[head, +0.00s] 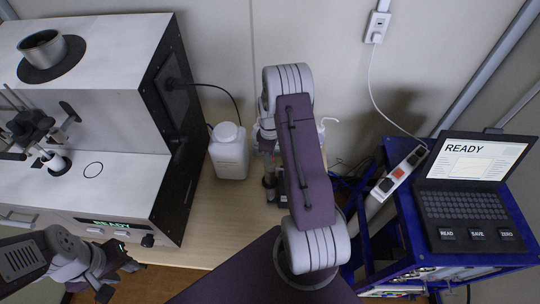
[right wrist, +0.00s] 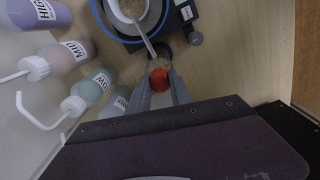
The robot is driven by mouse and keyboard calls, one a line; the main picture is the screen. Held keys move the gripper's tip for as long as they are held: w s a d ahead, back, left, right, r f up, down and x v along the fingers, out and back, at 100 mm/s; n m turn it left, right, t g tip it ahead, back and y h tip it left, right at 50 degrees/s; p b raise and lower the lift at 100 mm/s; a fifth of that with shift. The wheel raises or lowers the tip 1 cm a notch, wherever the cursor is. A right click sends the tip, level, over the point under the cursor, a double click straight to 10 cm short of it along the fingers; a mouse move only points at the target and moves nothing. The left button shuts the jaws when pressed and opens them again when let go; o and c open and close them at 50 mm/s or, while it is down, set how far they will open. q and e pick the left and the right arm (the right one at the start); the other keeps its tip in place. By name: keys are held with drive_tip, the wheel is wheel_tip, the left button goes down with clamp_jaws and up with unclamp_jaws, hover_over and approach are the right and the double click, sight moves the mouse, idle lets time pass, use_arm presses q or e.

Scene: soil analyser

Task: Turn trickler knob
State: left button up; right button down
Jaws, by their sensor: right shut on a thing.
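In the right wrist view, my right gripper (right wrist: 160,88) has its two grey fingers on either side of a red knob (right wrist: 160,79), shut on it. A tan, round end shows just beyond the red part. A thin metal tube (right wrist: 145,38) runs from near the knob towards a white bowl with grainy matter (right wrist: 130,8). In the head view, my right arm hides the right gripper and the knob. My left gripper (head: 120,278) is at the lower left in front of the analyser, its dark fingers apart and empty.
Bottles labelled HIGH (right wrist: 40,12), MID (right wrist: 68,55) and another LOW (right wrist: 92,88) stand left of the knob. The large white analyser (head: 110,215) reads READY. A white jug (head: 229,152) stands beside it. A laptop (head: 470,185) sits on a blue frame at the right.

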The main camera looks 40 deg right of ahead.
idle(0.4)
drive_tip(key=c, duration=1.2)
unclamp_jaws()
drive_tip(key=shift+o, duration=0.2)
drive_tip(key=shift+r, duration=0.35)
wheel_tip(320, 180, up, 8)
drive_tip(key=shift+r+b, duration=0.25)
drive_tip(key=shift+b, duration=0.5)
wheel_tip(320, 180, up, 6)
drive_tip(key=p, duration=0.5)
drive_tip(key=shift+p, duration=0.4)
